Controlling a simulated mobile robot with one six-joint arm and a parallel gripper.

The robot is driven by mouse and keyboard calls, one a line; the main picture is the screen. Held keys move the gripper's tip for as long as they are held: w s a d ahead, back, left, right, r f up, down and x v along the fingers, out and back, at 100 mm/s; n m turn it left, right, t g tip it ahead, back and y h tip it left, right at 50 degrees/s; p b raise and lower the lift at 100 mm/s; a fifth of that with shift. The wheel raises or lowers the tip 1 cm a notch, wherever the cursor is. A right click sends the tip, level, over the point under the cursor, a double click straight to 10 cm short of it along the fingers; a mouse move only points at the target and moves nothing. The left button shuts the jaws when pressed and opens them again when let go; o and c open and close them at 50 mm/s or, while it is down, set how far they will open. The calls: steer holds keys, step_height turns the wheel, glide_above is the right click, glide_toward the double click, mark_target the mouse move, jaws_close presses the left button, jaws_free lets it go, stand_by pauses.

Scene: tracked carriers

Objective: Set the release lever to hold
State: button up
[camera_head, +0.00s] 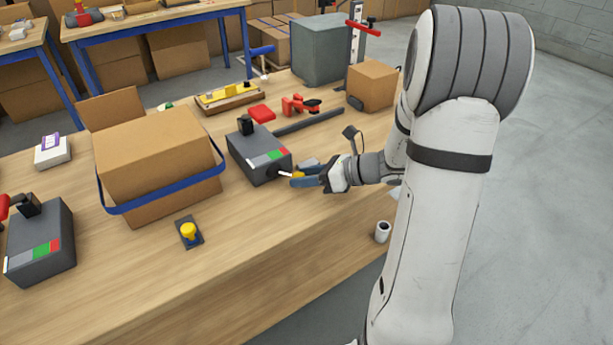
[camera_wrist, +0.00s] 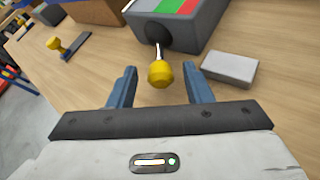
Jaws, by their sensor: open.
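A dark grey lever box (camera_head: 258,157) with a white, green and red strip on top stands on the wooden bench; its corner also shows at the top of the wrist view (camera_wrist: 190,28). A thin pale lever with a yellow knob (camera_wrist: 160,73) sticks out of the box's dark round pivot toward my gripper. My gripper (camera_head: 306,179) is open at the box's right end. In the wrist view its two blue fingers stand on either side of the knob, with visible gaps. The knob's exact depth between the fingertips is hard to tell.
A small light grey block (camera_wrist: 230,68) lies close to the right finger. A yellow knob on a dark plate (camera_head: 189,233), a cardboard box with a blue strap (camera_head: 155,165) and a second grey lever box (camera_head: 40,243) stand to the left.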

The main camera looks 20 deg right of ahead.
steer(key=shift+c, duration=0.2)
jaws_close()
